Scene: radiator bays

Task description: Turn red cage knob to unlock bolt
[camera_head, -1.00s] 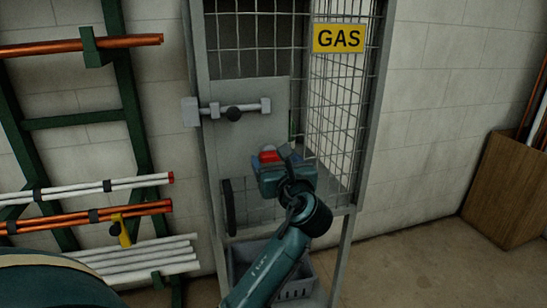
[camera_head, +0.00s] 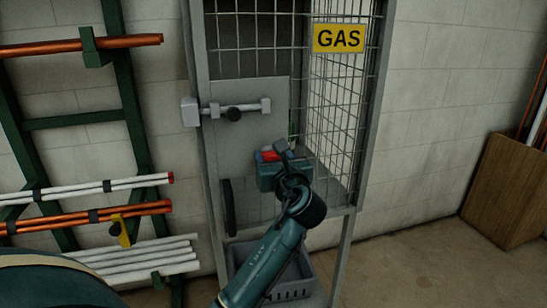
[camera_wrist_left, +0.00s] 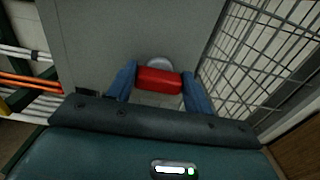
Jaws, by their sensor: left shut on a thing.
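The red knob (camera_head: 268,156) is on the grey door plate (camera_head: 248,130) of the gas cage. My left gripper (camera_head: 271,158) is at the knob and partly hides it. In the left wrist view the red knob (camera_wrist_left: 160,80) lies as a bar between the two blue fingers of my left gripper (camera_wrist_left: 160,85), which is shut on it. A round grey base shows behind the knob. The bolt (camera_head: 248,107) lies level across the plate above the knob, its left end at the bracket (camera_head: 190,112) on the cage post. My right gripper is not in view.
The wire mesh cage side (camera_head: 340,120) stands close to the right of my left gripper. A grey crate (camera_head: 290,280) is below the cage. A pipe rack (camera_head: 130,110) stands left, and a brown wooden box (camera_head: 505,190) stands right.

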